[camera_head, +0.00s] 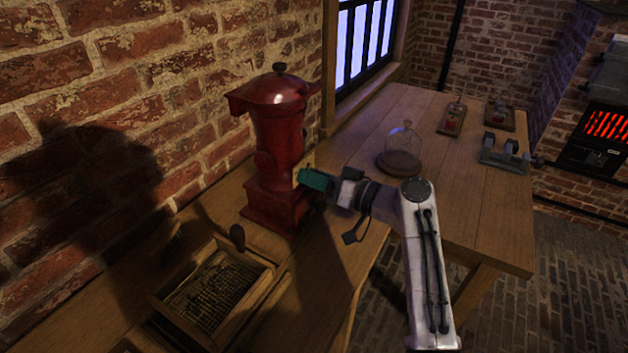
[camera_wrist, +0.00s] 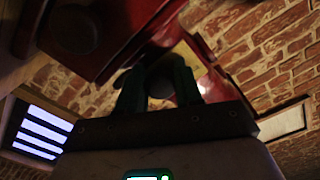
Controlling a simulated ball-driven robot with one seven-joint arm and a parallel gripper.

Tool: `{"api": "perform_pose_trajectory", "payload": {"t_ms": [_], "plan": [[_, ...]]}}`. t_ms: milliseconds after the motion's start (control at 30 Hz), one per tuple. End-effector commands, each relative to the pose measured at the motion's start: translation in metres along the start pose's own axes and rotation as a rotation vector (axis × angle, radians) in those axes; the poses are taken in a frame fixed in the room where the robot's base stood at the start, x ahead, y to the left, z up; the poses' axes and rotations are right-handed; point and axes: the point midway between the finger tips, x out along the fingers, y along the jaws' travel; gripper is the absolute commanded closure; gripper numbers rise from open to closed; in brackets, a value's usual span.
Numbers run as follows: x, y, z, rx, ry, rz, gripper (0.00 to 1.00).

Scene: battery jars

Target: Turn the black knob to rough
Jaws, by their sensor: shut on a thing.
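The red machine (camera_head: 278,140), with a domed lid, stands upright on the wooden bench against the brick wall. My gripper (camera_head: 308,178) reaches its right side, at a pale yellowish plate (camera_head: 299,169). In the wrist view my green fingers (camera_wrist: 158,78) are shut on a dark round knob (camera_wrist: 160,82) in front of the red body (camera_wrist: 115,20) and the plate (camera_wrist: 207,84). The knob is hidden behind the gripper in the head view. Any marks on the plate are too small and dark to read, so the knob's setting cannot be told.
A wooden tray (camera_head: 262,290) of small rods lies in front of the machine, with a dark handle (camera_head: 237,236) nearby. On the table to the right stand a glass dome (camera_head: 403,145), small devices (camera_head: 452,119) and a grey device (camera_head: 505,155). A glowing heater (camera_head: 603,127) is far right.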

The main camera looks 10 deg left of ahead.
Motion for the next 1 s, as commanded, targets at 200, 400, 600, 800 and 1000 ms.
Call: {"api": "perform_pose_trajectory", "payload": {"t_ms": [200, 400, 600, 800, 1000], "plan": [[-0.0007, 0.0003, -0.0007, 0.195, 0.001, 0.002, 0.96], [-0.0007, 0.0, -0.001, 0.339, 0.001, 0.003, 0.96], [-0.0009, 0.0001, -0.001, 0.438, 0.001, 0.003, 0.96], [-0.001, 0.0003, -0.0008, 0.491, 0.001, 0.003, 0.96], [-0.0011, 0.0006, -0.0006, 0.507, 0.002, 0.003, 0.96]]}}
